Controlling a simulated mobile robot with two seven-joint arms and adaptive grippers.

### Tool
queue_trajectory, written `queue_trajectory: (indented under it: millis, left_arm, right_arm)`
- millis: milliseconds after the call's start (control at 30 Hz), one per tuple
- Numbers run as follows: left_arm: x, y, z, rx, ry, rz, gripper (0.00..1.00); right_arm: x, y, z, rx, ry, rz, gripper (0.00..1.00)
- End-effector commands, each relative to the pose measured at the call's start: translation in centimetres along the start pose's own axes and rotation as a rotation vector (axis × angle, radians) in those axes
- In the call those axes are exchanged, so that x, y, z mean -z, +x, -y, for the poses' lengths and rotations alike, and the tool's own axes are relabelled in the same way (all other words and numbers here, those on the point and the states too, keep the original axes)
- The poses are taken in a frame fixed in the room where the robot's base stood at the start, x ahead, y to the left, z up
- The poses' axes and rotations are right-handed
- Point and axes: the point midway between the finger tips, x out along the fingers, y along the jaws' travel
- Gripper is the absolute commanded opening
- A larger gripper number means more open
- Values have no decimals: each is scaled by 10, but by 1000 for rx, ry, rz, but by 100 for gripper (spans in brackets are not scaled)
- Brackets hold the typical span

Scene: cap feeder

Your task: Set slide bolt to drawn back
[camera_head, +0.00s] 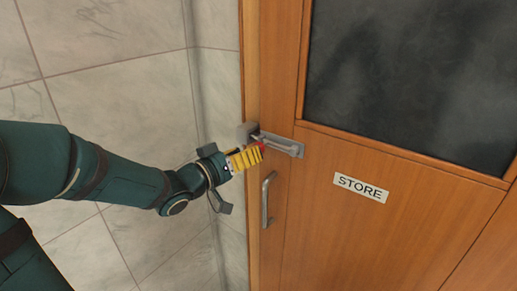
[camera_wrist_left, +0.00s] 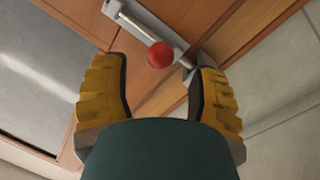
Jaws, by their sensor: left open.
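The slide bolt (camera_head: 285,145) is a grey metal plate with a rod, mounted on the wooden door near its left edge. Its red knob (camera_wrist_left: 160,55) shows in the left wrist view, between and beyond the two yellow fingers. The bolt's rod (camera_wrist_left: 145,27) runs from the plate toward a grey keeper (camera_wrist_left: 208,72) on the frame side, and its end appears to reach it. My left gripper (camera_head: 259,152) is at the bolt, open, its fingers on either side of the knob in the picture; contact cannot be told. The fingers partly hide the knob in the head view. My right gripper is not in view.
A vertical metal pull handle (camera_head: 267,199) sits on the door just below the bolt. A STORE sign (camera_head: 360,187) and a dark glass pane (camera_head: 410,80) are to the right. A tiled wall (camera_head: 110,60) stands left of the door frame.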

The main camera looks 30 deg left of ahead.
Motion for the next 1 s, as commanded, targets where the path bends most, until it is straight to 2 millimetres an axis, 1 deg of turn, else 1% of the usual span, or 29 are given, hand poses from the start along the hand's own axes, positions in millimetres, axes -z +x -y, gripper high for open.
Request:
queue_trajectory:
  millis: [33, 100, 200, 300, 433, 667, 700, 767, 800, 867, 900, 1000]
  left_arm:
    - [-1, 10, 0, -1, 0, 2, 60]
    - [-1, 21, 0, -1, -2, 2, 60]
    - [0, 33, 0, 0, 0, 1, 60]
    - [0, 41, 0, 0, 1, 1, 60]
    - [0, 45, 0, 1, -1, 0, 60]
    - [0, 46, 0, 1, 0, 0, 60]
    - [0, 46, 0, 1, 0, 0, 58]
    - [0, 46, 0, 1, 0, 0, 37]
    - [0, 46, 0, 1, 0, 0, 23]
    - [0, 46, 0, 1, 0, 0, 2]
    - [0, 46, 0, 1, 0, 0, 0]
    - [0, 46, 0, 2, 0, 0, 0]
  right_arm:
    - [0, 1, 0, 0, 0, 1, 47]
    - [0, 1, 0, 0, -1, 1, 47]
    - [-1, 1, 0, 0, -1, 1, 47]
    - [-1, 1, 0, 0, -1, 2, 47]
    - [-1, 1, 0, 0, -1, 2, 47]
    - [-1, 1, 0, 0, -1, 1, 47]
    - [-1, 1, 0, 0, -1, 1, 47]
    - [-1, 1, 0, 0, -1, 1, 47]
    - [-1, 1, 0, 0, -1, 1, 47]
    - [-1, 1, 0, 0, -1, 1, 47]
    - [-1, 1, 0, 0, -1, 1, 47]
    - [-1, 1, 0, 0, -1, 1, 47]
